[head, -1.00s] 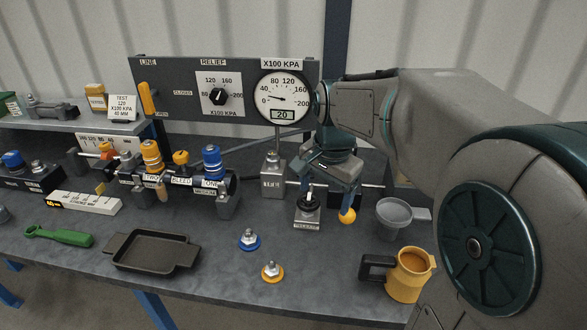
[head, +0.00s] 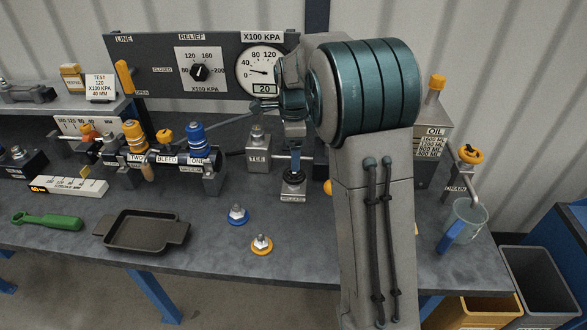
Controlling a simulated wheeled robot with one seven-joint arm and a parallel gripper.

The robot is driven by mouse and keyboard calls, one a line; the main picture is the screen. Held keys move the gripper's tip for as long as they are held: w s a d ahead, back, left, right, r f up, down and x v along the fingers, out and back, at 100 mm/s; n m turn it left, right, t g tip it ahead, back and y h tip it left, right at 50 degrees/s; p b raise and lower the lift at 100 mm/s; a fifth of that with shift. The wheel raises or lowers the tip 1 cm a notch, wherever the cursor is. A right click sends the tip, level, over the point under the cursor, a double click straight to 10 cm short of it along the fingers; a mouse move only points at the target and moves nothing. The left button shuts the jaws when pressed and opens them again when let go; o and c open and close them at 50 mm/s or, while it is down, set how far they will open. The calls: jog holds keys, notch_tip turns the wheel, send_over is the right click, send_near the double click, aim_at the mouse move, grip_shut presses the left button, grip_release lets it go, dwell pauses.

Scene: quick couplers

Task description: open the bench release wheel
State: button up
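The small block labelled as the release (head: 293,199) stands on the bench right of the centre in the head view. Its dark wheel (head: 293,180) sits on top and is partly covered from above. My gripper (head: 294,171) points straight down right over the wheel, with its blue finger seen edge-on. I cannot tell whether the fingers touch the wheel or how far apart they are. The gauge (head: 263,69) behind my wrist is partly hidden, with its needle low and a readout of 20.
The TEE block (head: 258,151) stands just left of my gripper. A yellow ball (head: 328,187) shows beside my arm, which hides the bench behind it. Couplers (head: 197,147), a dark tray (head: 143,232) and a clear jug (head: 465,222) stand around.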

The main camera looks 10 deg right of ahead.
aim_at(294, 176)
notch_tip(294, 176, down, 7)
dwell(0.3)
jog(key=c, duration=1)
